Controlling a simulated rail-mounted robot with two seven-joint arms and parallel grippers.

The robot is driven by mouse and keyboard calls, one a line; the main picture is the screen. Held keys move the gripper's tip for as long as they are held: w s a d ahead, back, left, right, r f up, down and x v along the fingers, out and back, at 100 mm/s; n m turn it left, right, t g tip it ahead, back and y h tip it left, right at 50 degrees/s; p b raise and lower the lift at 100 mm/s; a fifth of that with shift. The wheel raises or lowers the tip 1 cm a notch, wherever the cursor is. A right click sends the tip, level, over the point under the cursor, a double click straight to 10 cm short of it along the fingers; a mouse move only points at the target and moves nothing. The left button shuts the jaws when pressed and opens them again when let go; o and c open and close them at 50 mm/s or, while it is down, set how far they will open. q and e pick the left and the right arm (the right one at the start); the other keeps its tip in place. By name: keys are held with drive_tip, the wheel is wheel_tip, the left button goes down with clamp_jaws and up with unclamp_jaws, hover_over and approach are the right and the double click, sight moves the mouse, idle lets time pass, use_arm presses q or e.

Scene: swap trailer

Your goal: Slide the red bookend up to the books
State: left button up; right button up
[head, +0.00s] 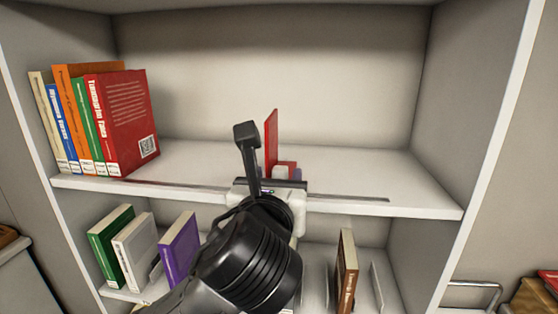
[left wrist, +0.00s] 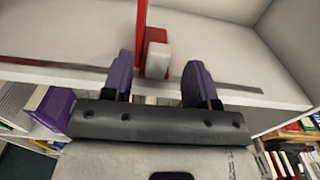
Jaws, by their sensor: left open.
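The red bookend (head: 271,140) stands on the upper shelf, a thin upright plate with a low red foot and a pale block at its front. In the left wrist view the bookend (left wrist: 142,38) rises just beyond my fingers. My left gripper (left wrist: 160,68) is open, with its purple fingers to either side of the pale block (left wrist: 157,60); I cannot tell whether they touch it. In the head view my wrist mostly hides the left gripper (head: 280,174). The books (head: 127,120) stand in a row at the shelf's left end, a clear gap from the bookend. My right gripper is out of view.
The upper shelf (head: 195,163) is bare between books and bookend, and to the right. A dark strip (head: 345,196) runs along its front edge. The lower shelf holds green, white and purple books (head: 180,248) and a brown book (head: 347,270). Side walls bound the shelf.

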sight(279, 171)
use_arm(q)
drive_tip(key=shift+w+d+p, duration=0.2)
drive_tip(key=shift+w+p, duration=0.25)
drive_tip(key=shift+w, duration=1.1)
clamp_jaws()
